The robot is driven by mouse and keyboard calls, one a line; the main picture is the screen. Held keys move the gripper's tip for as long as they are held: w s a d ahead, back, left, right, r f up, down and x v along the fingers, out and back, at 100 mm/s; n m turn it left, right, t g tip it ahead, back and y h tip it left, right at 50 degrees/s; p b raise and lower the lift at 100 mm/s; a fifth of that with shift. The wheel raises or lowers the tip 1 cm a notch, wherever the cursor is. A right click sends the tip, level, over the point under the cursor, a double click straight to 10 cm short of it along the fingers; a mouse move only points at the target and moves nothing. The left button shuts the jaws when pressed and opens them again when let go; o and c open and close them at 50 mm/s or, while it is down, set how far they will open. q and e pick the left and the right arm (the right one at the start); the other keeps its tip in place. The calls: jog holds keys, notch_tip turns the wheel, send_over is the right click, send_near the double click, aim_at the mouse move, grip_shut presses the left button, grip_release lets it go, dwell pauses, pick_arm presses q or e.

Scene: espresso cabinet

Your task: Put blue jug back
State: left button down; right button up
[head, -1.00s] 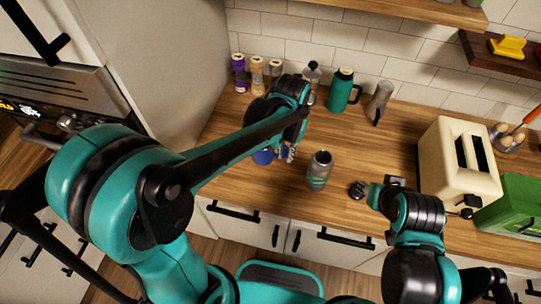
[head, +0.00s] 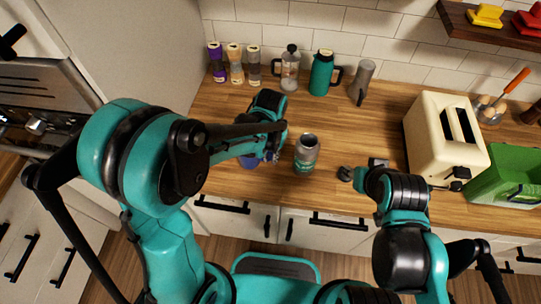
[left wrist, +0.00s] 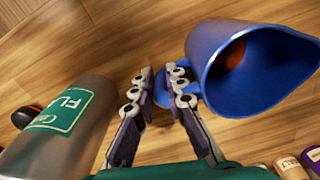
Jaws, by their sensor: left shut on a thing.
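The blue jug (head: 249,161) shows only in part in the head view, under my left gripper (head: 268,156) near the counter's front edge. In the left wrist view the jug (left wrist: 205,50) lies right of the fingers, its wide mouth showing and something reddish-brown inside. My left gripper (left wrist: 162,90) is shut on the jug, seemingly at its handle; the fingers hide most of the grip. A grey canister with a green label (head: 307,153) stands just right of this gripper, also in the left wrist view (left wrist: 85,110). My right gripper (head: 361,169) is open and empty.
Spice jars (head: 235,64), a glass press (head: 290,68), a green flask (head: 321,72) and a grey tumbler (head: 362,80) line the back wall. A cream toaster (head: 430,145) and a green crate (head: 510,180) stand right. The counter's middle (head: 340,115) is clear.

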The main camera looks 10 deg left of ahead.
pick_arm(q)
jog(key=shift+f, duration=0.2)
jog(key=c, duration=1.6)
grip_release()
jog(key=shift+o, duration=0.2)
jog(key=shift+r, duration=0.25)
notch_tip(320, 180, up, 12)
jog(key=p, duration=0.3)
jog(key=s+a+r+n+t, duration=0.1)
jog(key=s+a+r+t, duration=0.1)
jog(key=s+a, duration=0.3)
jog(key=s+a+r+n+t, duration=0.1)
jog(key=s+a+r+t, duration=0.1)
jog(key=s+a+t, duration=0.3)
jog(key=shift+a+r+n, duration=0.3)
jog(key=shift+a+r, duration=0.05)
jog(key=shift+a, duration=0.65)
